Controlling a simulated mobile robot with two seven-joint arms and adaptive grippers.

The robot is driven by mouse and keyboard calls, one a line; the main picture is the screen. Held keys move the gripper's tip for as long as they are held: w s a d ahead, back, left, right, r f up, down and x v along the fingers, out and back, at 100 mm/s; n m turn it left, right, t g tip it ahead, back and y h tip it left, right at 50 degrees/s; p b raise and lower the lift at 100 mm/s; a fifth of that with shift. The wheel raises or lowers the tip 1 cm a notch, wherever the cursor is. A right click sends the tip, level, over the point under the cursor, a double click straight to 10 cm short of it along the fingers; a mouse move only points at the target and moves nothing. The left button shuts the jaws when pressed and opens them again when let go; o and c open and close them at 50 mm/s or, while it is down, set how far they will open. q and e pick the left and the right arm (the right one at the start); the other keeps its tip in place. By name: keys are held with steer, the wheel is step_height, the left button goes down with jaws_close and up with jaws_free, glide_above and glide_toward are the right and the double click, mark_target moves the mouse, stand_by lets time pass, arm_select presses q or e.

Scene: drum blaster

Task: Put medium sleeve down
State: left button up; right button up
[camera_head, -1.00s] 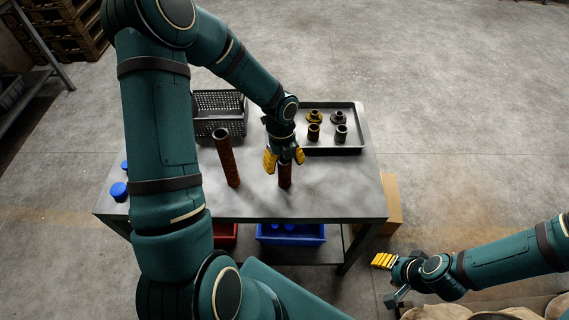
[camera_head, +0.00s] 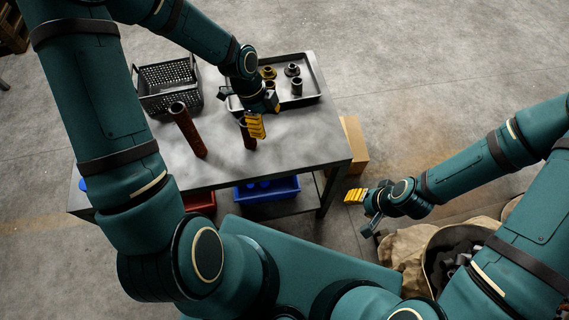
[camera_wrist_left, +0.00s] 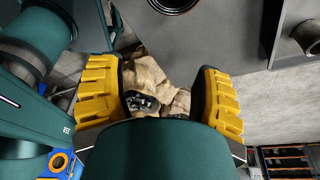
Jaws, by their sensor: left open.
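The medium sleeve (camera_head: 249,138), a short rusty-brown tube, stands upright on the grey table, partly hidden by my left gripper (camera_head: 257,124). That gripper is at the sleeve's upper end in the head view. In the left wrist view its yellow fingers (camera_wrist_left: 160,95) are wide apart with nothing held between them. A dark round rim (camera_wrist_left: 173,4) shows at that view's top edge; I cannot tell which tube it belongs to. A taller rusty tube (camera_head: 188,130) stands left of the sleeve. My right gripper (camera_head: 364,208) is off the table at the right; its finger opening is unclear.
A black mesh basket (camera_head: 168,84) and a grey tray (camera_head: 314,82) with several dark and brass fittings stand at the table's back. Blue (camera_head: 266,190) and red bins sit below. A cardboard box (camera_head: 353,146) is right of the table. The table's front right (camera_head: 305,145) is clear.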

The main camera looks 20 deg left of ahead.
arm_select(q)
steer(key=s+d+f+n+t, duration=0.2)
steer(key=s+d+f+n, duration=0.8)
steer(key=n, duration=1)
steer(key=shift+d+h, duration=0.4)
steer(key=shift+s, duration=0.1)
